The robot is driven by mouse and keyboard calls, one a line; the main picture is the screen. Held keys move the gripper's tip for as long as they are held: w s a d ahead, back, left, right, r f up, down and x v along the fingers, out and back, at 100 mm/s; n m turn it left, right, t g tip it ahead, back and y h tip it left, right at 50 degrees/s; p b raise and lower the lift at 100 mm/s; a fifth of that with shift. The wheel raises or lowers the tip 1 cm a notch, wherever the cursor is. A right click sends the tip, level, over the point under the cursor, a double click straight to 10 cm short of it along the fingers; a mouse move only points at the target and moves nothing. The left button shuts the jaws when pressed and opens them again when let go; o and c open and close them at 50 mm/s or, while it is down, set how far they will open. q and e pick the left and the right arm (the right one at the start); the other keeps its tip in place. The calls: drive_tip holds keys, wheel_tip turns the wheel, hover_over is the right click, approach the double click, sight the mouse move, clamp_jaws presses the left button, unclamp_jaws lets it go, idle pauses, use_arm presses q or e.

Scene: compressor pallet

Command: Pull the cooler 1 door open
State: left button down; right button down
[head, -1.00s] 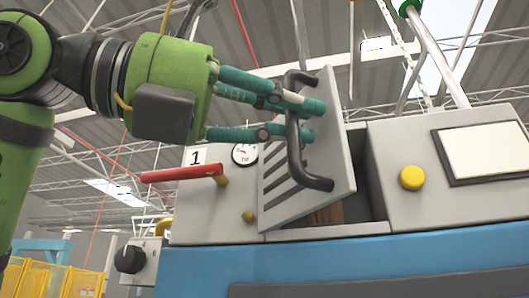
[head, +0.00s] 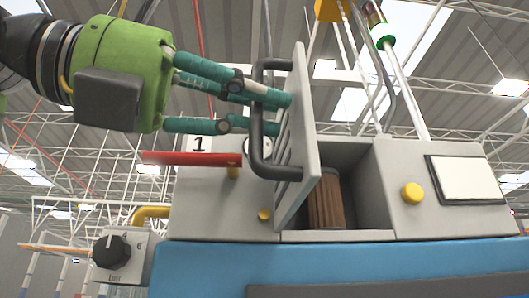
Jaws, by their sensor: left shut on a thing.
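The cooler 1 door (head: 306,150) is a grey slatted panel, swung well open and seen nearly edge-on. Its black bar handle (head: 257,145) faces left. My left gripper (head: 280,112) has its teal fingers around the handle and is shut on it, with the fingertips close to the door's face. Behind the door, the open compartment shows a brown ribbed block (head: 326,202). A plate marked "1" (head: 198,145) is on the housing to the left. My right gripper is not in view.
A red lever (head: 192,159) sticks out left, below the gripper. A black knob (head: 112,252) on a grey box and a yellow pipe (head: 150,213) are lower left. A yellow button (head: 411,193) and a framed panel (head: 468,178) are on the right housing.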

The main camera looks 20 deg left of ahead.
use_arm(q)
drive_tip(key=shift+a+r, duration=0.1)
drive_tip(key=shift+a, duration=0.5)
drive_tip(key=c, duration=1.1)
unclamp_jaws()
drive_tip(key=shift+c, duration=0.2)
drive_tip(key=shift+w, duration=0.15)
drive_tip(key=shift+s+a, duration=0.25)
drive_tip(key=v, duration=1.1)
drive_tip(key=shift+a, duration=0.2)
drive_tip(key=shift+s, duration=0.1)
